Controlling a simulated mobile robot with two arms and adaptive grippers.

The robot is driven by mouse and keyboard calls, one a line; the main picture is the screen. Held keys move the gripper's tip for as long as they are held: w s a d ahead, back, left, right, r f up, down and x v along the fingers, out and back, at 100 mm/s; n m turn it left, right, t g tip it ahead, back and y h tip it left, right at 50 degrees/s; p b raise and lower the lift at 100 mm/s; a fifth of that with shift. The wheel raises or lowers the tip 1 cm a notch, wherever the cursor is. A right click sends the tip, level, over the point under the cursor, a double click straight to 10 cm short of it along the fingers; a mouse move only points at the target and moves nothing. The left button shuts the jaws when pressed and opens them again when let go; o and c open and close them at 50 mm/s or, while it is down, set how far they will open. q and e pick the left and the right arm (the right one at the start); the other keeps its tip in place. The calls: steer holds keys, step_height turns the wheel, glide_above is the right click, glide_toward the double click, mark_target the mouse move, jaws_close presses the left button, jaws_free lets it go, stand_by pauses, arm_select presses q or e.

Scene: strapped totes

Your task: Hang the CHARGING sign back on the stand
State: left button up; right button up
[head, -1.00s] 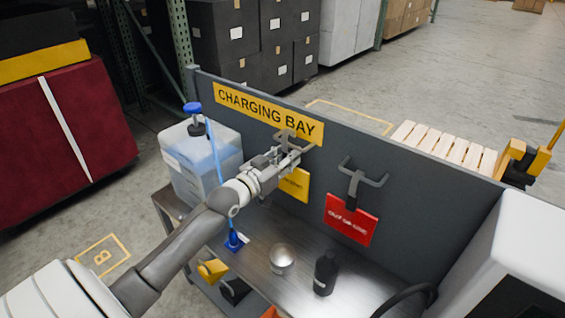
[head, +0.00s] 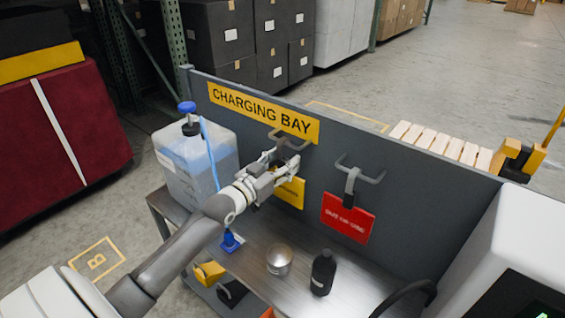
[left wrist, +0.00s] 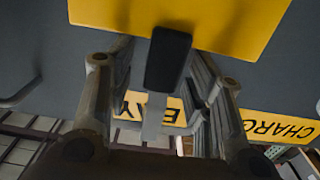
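The yellow CHARGING sign (head: 291,192) is upright below the left hook (head: 290,140) on the grey panel, partly covered by my left gripper. In the left wrist view the sign's yellow plate (left wrist: 180,20) is at the top, with its black tab (left wrist: 168,58) and a grey strip below it. My left gripper (head: 284,168) is at the tab. Its fingers (left wrist: 160,65) stand apart on both sides of the tab, with a visible gap on the left. Whether the strip bears on the hook is hidden. My right gripper is not in view.
A red sign (head: 347,218) hangs from the right hook (head: 360,172). A clear tank (head: 190,165) with a blue-capped hose is left of my arm. A white cabinet (head: 490,235) stands at the right.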

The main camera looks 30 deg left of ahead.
arm_select(q)
steer(key=shift+s, duration=0.15)
steer(key=shift+s+f, duration=0.1)
steer(key=shift+s, duration=0.15)
steer(key=s, duration=1.1)
steer(key=shift+a, duration=0.45)
steer(key=shift+s, duration=0.1)
